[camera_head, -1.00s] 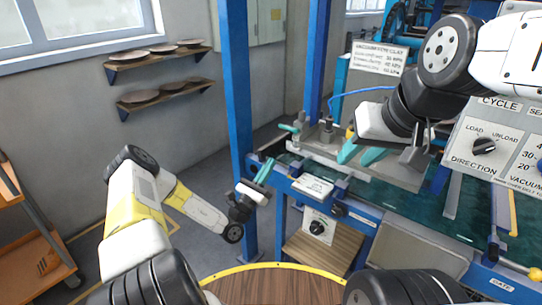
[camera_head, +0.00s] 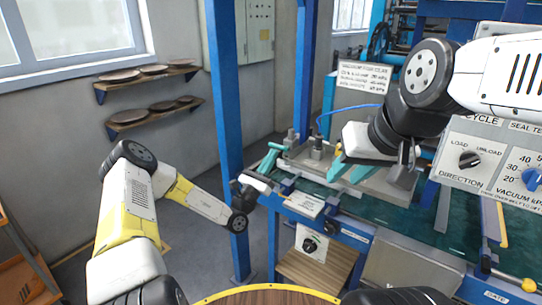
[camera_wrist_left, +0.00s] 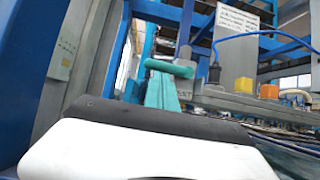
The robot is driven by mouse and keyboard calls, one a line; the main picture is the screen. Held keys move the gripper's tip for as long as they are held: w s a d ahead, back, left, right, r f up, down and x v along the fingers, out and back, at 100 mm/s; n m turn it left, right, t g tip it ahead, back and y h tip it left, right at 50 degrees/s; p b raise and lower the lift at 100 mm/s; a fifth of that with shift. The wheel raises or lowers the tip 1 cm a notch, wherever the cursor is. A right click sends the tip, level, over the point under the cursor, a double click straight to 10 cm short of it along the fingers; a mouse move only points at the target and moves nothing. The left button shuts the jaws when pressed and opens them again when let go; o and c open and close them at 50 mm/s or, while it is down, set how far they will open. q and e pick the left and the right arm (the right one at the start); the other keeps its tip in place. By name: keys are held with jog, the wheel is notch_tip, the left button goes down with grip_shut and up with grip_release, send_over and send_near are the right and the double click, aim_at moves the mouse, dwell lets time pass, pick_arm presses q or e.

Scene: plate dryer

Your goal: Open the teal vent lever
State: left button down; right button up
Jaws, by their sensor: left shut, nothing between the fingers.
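The teal vent lever (camera_head: 277,146) is a short teal bar beside a grey fitting at the machine's near left corner. It also shows in the left wrist view (camera_wrist_left: 170,67), lying roughly crosswise just beyond the fingertips. My left gripper (camera_head: 267,160) has its teal fingers shut and empty, pointing at the lever. In the left wrist view the fingers (camera_wrist_left: 161,92) are side by side with their tips close below the bar; I cannot tell whether they touch it. My right gripper (camera_head: 350,171) has its two teal fingers apart over the machine bed, holding nothing visible.
A blue post (camera_head: 224,120) stands just left of the left gripper. The control panel (camera_head: 482,165) is at the right. A blue hose (camera_head: 345,107) arches behind the lever area. Shelves with plates (camera_head: 150,100) hang on the left wall. Floor is free between wall and post.

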pick_arm(q)
jog(key=shift+w+a+r+m+g+h, duration=0.15)
jog(key=shift+m+g+h, duration=0.25)
jog(key=shift+m, duration=0.25)
jog(key=shift+s+r+m+g+h, duration=0.1)
jog(key=shift+m+g+h, duration=0.25)
jog(key=shift+m, duration=0.3)
notch_tip(320, 180, up, 7)
jog(key=m+g, duration=1.2)
jog(key=m, duration=1)
jog(key=shift+s+d+h, duration=0.3)
jog(key=shift+d+h, duration=0.15)
jog(key=shift+g, duration=0.25)
